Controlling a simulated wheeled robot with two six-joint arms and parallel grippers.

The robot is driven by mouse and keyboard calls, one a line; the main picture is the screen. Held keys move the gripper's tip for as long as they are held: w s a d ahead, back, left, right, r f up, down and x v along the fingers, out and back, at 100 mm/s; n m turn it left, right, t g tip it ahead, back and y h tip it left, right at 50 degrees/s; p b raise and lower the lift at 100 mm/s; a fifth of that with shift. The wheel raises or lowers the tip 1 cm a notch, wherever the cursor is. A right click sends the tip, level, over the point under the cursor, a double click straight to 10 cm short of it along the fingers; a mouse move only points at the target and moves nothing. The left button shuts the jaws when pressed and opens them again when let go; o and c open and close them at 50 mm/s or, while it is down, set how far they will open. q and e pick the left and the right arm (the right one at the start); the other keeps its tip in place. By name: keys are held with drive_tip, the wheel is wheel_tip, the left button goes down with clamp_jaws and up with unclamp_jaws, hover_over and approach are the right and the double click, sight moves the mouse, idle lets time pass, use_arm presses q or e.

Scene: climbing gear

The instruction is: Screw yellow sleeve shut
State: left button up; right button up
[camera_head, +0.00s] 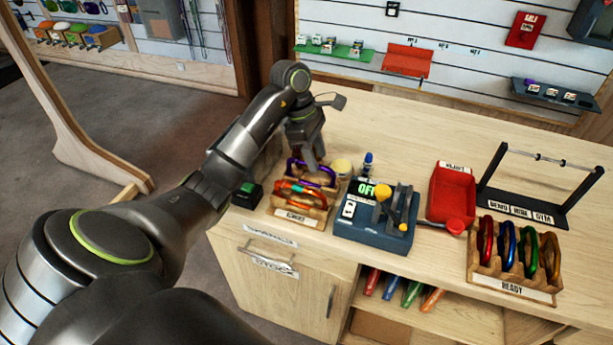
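My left gripper (314,166) points down at the back of a wooden tray (290,218) on the counter, by a purple carabiner (326,176). Whether its fingers are open, or touch the purple carabiner, I cannot tell. A red-orange carabiner with a green part (299,190) lies in front of it in the same tray. In the "READY" rack (512,287) at right stand red, blue, green and orange-gold carabiners; the orange-gold one (549,257) is rightmost. No yellow sleeve can be made out clearly at this size. My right gripper is not in view.
A dark blue device (374,233) with a yellow knob (382,193) and green display stands right of the tray. Beyond it are a red tray (452,191) and a dark stand with a bar (528,204). The counter behind is mostly clear.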

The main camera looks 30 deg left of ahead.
use_arm(q)
drive_tip(key=shift+f, duration=0.1)
drive_tip(key=shift+f+b, duration=1.3)
drive_tip(key=shift+b, duration=0.15)
drive_tip(key=shift+s, duration=0.2)
drive_tip(key=shift+s+d+p, duration=0.15)
drive_tip(key=shift+s+p, duration=0.25)
drive_tip(key=shift+s, duration=0.15)
drive_tip(key=shift+r, duration=0.15)
wheel_tip(320, 180, up, 10)
drive_tip(key=p, duration=1)
